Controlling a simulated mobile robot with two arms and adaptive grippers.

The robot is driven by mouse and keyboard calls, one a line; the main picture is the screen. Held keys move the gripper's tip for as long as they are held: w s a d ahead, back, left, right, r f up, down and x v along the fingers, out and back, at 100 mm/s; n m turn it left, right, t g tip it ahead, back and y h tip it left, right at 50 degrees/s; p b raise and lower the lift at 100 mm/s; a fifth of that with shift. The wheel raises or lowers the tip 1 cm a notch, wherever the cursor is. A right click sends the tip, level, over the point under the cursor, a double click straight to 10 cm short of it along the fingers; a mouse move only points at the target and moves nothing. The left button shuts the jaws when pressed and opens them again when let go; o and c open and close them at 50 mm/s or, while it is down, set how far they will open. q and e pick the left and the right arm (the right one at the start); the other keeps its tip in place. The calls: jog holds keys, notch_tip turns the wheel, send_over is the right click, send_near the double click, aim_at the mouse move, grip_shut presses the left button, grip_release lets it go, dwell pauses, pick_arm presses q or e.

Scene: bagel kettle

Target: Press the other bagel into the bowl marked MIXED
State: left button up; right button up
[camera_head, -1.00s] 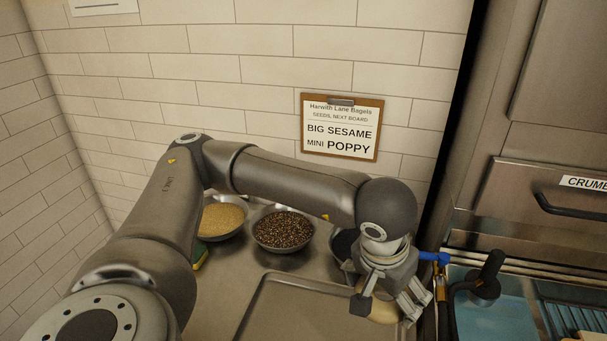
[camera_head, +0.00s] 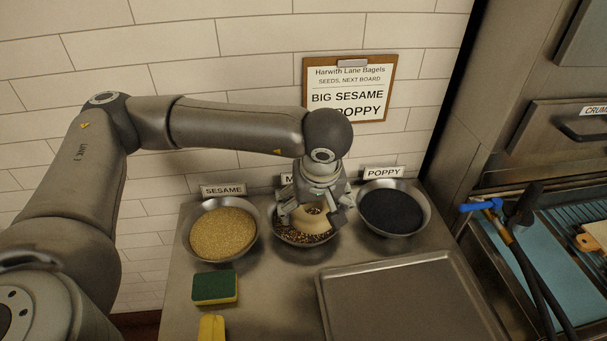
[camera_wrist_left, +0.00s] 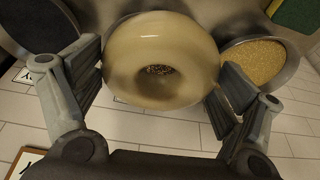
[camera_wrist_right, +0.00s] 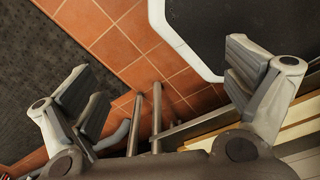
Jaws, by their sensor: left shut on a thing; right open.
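My left gripper (camera_head: 312,215) is shut on a pale bagel (camera_head: 311,219), held over the middle bowl (camera_head: 303,241) of mixed light and dark seeds. That bowl's label is mostly hidden behind my gripper; only its first letter, M, shows. In the left wrist view the bagel (camera_wrist_left: 160,62) sits between the two fingers, with mixed seeds seen through its hole. I cannot tell whether the bagel touches the seeds. My right gripper (camera_wrist_right: 165,95) is open and empty, away from the bowls, above a tiled floor.
The SESAME bowl (camera_head: 222,233) stands left of the middle bowl, the POPPY bowl (camera_head: 394,211) right of it. An empty metal tray (camera_head: 405,300) lies in front. A green and yellow sponge (camera_head: 215,287) lies at left. A blue-handled tap (camera_head: 481,205) is at right.

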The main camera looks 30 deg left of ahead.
pick_arm(q)
jog(key=w+n, duration=0.1)
jog(key=n, duration=0.1)
jog(key=w+a+n+g+y+p, duration=0.1)
jog(key=w+n, duration=0.1)
jog(key=n, duration=0.1)
jog(key=w+f+n, duration=0.1)
jog(key=w+n, duration=0.1)
jog(key=n, duration=0.1)
jog(key=shift+w+a+f+g, duration=0.1)
jog(key=shift+w+a+g, duration=0.05)
jog(key=shift+a+g, duration=0.25)
jog(key=w+a+f+n+b, duration=0.1)
jog(key=f+n, duration=0.1)
jog(key=f, duration=0.1)
jog(key=w+a+f+n+g+b, duration=0.1)
jog(key=f+n, duration=0.2)
jog(key=w+a+f+n+g+b, duration=0.1)
jog(key=f+n+b, duration=0.1)
jog(key=f, duration=0.2)
jog(key=shift+f+b, duration=0.5)
jog(key=shift+f, duration=0.1)
pick_arm(e)
jog(key=f, duration=0.2)
jog(key=d+f, duration=0.1)
jog(key=shift+d+f, duration=0.15)
jog(key=shift+f, duration=0.2)
jog(key=shift+a, duration=0.25)
